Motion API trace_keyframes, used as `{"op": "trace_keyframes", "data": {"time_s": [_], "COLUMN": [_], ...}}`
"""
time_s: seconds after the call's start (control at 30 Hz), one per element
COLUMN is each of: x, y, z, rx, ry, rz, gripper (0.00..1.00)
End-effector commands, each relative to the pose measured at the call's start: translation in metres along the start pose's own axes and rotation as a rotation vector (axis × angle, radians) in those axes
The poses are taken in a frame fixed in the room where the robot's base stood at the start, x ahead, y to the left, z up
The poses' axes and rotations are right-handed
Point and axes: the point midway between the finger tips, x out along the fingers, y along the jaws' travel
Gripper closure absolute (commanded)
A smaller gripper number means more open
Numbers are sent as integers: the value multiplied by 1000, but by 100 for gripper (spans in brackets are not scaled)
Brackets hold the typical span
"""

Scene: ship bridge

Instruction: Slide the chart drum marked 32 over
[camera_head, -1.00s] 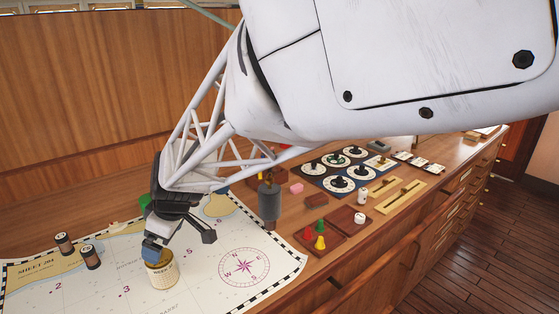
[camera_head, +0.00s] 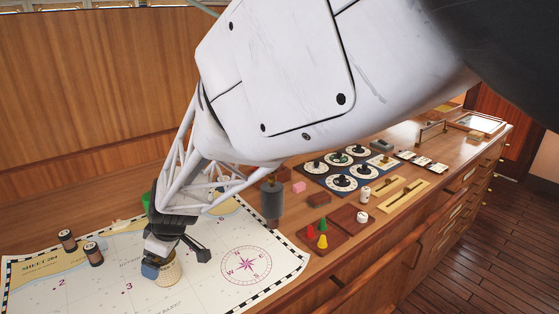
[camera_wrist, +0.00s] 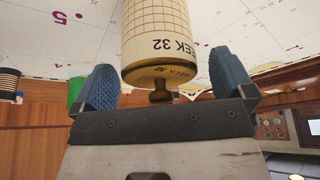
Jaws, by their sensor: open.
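The chart drum marked 32 (camera_wrist: 160,32) stands on the sea chart (camera_head: 205,290). It is cream with a grid, and its label reads "EEK 32" upside down in the wrist view. A brass rim and a small knob face my gripper. My gripper (camera_wrist: 165,85) is open, with one blue finger pad on each side of the drum's knob end. Gaps show between both pads and the drum. In the head view the drum (camera_head: 167,271) is partly hidden by my gripper (camera_head: 152,268).
Two dark-banded cylinders (camera_head: 68,241) (camera_head: 93,254) stand on the chart to the left. A dark grey cylinder (camera_head: 271,202) stands right of my arm. Coloured cones (camera_head: 322,241) sit in a wooden tray, with dials (camera_head: 341,183) behind. The chart around the compass rose is clear.

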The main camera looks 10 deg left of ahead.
Motion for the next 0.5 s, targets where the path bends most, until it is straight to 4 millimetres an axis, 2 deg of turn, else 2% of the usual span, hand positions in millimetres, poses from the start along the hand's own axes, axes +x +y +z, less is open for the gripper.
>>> {"op": "trace_keyframes", "data": {"time_s": [0.4,0.5], "x": [6,6], "y": [0,0], "z": [0,0], "rx": [1,1], "ry": [0,0], "rz": [0,0], "gripper": [0,14]}}
